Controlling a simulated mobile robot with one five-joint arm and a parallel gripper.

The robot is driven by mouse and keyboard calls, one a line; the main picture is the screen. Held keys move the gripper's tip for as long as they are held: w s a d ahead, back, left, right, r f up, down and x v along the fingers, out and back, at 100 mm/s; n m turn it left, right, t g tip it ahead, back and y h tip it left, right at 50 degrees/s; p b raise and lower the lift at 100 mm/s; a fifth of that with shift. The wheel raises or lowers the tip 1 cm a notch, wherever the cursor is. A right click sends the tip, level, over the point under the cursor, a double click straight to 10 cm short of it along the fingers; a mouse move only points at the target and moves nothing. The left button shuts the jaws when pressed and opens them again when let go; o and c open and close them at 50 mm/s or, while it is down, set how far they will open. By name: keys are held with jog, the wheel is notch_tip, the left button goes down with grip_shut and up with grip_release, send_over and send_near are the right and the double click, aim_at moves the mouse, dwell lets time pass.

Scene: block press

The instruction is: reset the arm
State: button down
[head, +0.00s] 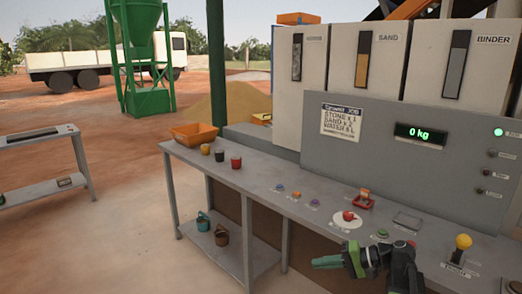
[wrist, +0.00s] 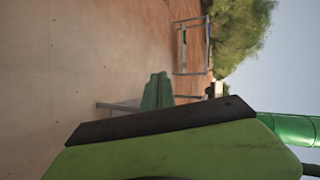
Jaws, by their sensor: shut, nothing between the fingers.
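My gripper (head: 322,262) shows at the bottom of the head view, its green fingers together and pointing left. It is in front of the grey bench (head: 262,188), near its front edge, with nothing seen in it. My arm's dark and green links stand just right of it. In the wrist view my gripper (wrist: 150,124) fills the lower part, with a green body and a dark pad. That view is turned sideways, with reddish ground at left and sky at right.
On the bench are an orange tray (head: 195,133), several small cups (head: 220,154), a red button (head: 348,216) on a white disc, a green button (head: 382,233) and a yellow-knobbed lever (head: 461,245). Behind stands a grey panel (head: 413,165) reading 0 kg. A side table (head: 40,137) is at left, with open ground between.

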jog(key=s+a+f+n+g+h, duration=0.2)
jog(key=s+a+f+g+h, duration=0.1)
jog(key=a+f, duration=0.4)
jog(key=s+a+f+n+g+h, duration=0.25)
jog(key=a+f+h, duration=0.2)
jog(key=a, duration=0.55)
jog(key=s+d+f+h+p, duration=0.15)
jog(key=d+h, duration=0.35)
jog(key=d, duration=0.5)
notch_tip(320, 180, up, 13)
jog(key=p, duration=1.3)
jog(key=shift+m, duration=0.35)
jog(key=shift+w+t, duration=0.1)
jog(key=shift+t, duration=0.15)
